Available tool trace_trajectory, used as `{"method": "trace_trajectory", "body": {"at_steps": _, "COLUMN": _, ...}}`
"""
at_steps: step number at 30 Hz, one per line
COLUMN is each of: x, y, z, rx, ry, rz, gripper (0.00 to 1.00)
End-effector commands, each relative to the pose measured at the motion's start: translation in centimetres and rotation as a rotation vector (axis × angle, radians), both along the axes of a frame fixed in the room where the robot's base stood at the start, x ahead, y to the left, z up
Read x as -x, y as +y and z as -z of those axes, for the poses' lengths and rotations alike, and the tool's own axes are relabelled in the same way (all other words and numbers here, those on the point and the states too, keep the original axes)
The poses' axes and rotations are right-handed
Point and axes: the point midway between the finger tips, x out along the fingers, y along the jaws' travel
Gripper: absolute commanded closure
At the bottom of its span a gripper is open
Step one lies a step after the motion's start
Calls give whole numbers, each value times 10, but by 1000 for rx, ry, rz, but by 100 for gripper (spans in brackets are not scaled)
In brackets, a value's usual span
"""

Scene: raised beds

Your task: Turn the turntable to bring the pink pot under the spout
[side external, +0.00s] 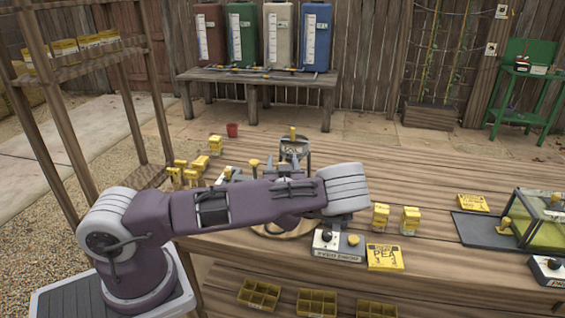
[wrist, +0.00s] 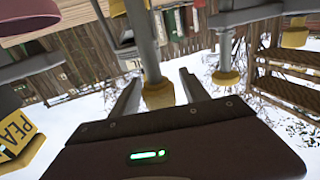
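The turntable's round wooden rim (side external: 285,232) shows below my arm in the side view; my arm hides most of it. In the wrist view, a grey post with a yellow end (wrist: 158,94) stands between the two fingers of my gripper (wrist: 158,96). The fingers are apart, with gaps on both sides of the post. My gripper is hidden behind my arm in the side view. A dull pink, round thing (wrist: 28,14) is cut off at the wrist view's top left; I cannot tell whether it is the pink pot. I cannot make out the spout.
A small red pot (side external: 232,130) stands at the far table edge. A green glass-sided case (side external: 545,220) stands far right.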

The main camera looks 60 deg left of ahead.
Motion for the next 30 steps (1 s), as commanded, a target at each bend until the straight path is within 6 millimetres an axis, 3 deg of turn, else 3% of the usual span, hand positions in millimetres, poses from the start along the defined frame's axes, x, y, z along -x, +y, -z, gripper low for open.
{"method": "trace_trajectory", "body": {"at_steps": 5, "x": 1, "y": -3, "z": 1, "rx": 1, "ry": 2, "rz": 1, "gripper": 47}}
{"method": "trace_trajectory", "body": {"at_steps": 15, "x": 31, "y": -56, "z": 0, "rx": 1, "ry": 1, "rz": 2, "gripper": 47}}
{"method": "trace_trajectory", "body": {"at_steps": 26, "x": 36, "y": -61, "z": 1, "rx": 8, "ry": 1, "rz": -4, "gripper": 47}}
{"method": "trace_trajectory", "body": {"at_steps": 30, "x": 41, "y": -70, "z": 20, "rx": 217, "ry": 66, "rz": -65, "gripper": 47}}
